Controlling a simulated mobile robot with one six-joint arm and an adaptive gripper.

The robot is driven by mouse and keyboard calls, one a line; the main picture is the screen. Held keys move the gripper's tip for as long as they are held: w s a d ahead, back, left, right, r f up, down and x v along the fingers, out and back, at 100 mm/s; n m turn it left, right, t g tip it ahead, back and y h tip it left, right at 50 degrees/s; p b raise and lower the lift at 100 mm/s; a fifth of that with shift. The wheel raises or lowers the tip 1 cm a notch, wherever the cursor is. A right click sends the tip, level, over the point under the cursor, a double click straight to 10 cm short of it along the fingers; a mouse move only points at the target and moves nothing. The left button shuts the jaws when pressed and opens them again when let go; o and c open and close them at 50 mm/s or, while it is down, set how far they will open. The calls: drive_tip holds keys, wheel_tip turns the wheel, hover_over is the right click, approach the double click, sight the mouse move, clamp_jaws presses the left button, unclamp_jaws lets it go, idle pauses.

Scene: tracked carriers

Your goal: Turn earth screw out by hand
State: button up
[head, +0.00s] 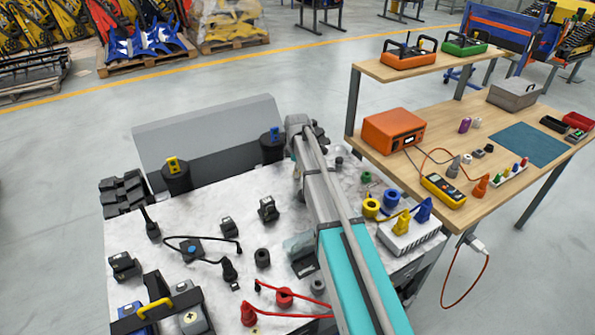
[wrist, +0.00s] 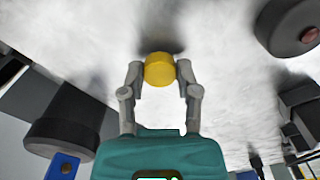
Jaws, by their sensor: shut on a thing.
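In the wrist view my gripper (wrist: 160,80) is shut on a round yellow knob (wrist: 159,69), taken to be the earth screw's head. One grey finger presses on each side of it. The knob stands against a pale, mottled surface with a dark shadow behind it. Its shank and thread are hidden. In the head view my arm reaches over the white-topped carrier (head: 188,222) to its far edge. The arm hides the fingers and the knob there.
A black post with a blue top (head: 271,141) stands close left of my wrist; another has a yellow top (head: 175,174). Several connectors and cables crowd the carrier top. A wooden workbench (head: 480,190) with an orange box (head: 392,131) stands close on the right.

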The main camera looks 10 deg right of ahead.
drive_tip(key=o, duration=0.9)
drive_tip(key=shift+m, duration=0.3)
drive_tip(key=m, duration=0.5)
drive_tip(key=shift+m, duration=0.3)
drive_tip(key=m, duration=0.3)
drive_tip(key=shift+m, duration=0.3)
drive_tip(key=shift+m, duration=1.2)
drive_tip(key=m, duration=0.4)
drive_tip(key=shift+m, duration=1.7)
